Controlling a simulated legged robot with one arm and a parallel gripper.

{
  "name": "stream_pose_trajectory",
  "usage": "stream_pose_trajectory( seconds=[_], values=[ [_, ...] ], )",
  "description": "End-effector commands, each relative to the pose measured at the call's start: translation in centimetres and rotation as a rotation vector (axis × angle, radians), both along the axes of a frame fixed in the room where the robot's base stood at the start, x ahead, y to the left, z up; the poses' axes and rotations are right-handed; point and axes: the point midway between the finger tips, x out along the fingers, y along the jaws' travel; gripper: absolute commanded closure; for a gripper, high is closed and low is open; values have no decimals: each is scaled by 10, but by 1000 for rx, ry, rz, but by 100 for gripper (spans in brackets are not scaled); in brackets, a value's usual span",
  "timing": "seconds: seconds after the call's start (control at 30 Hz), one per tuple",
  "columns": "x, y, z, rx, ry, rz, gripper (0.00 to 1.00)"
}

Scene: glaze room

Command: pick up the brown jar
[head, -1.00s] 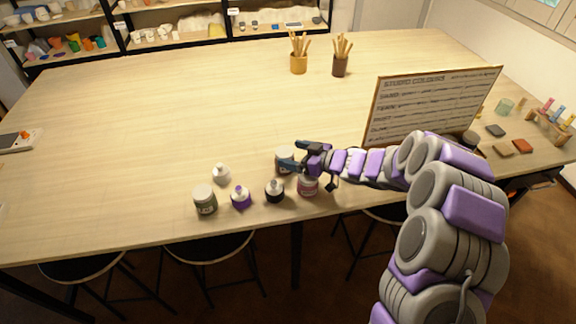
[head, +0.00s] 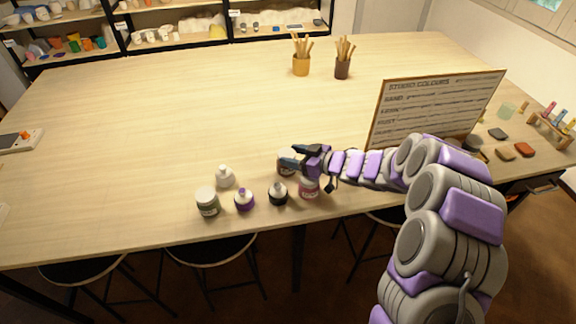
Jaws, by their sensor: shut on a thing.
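The brown jar (head: 287,168), with a pale lid, stands near the front edge of the table, partly hidden by my gripper. My gripper (head: 292,157) reaches in from the right and is shut on this jar around its upper part. The jar appears to be still at table height; I cannot tell whether its base touches the table.
A pink jar (head: 309,188) stands close in front of my gripper. A black bottle (head: 278,195), purple bottle (head: 244,201), white bottle (head: 225,177) and grey-green jar (head: 207,203) stand to the left. A colour board (head: 436,107) stands behind my arm. The table middle is clear.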

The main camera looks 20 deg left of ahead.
Motion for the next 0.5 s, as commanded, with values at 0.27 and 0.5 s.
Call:
stream_pose_trajectory(
  seconds=[0.27, 0.5],
  values=[
    [-1, -1, -2, -2, 4, 2, 100],
    [-1, -1, -2, -3, 5, 1, 100]
  ],
)
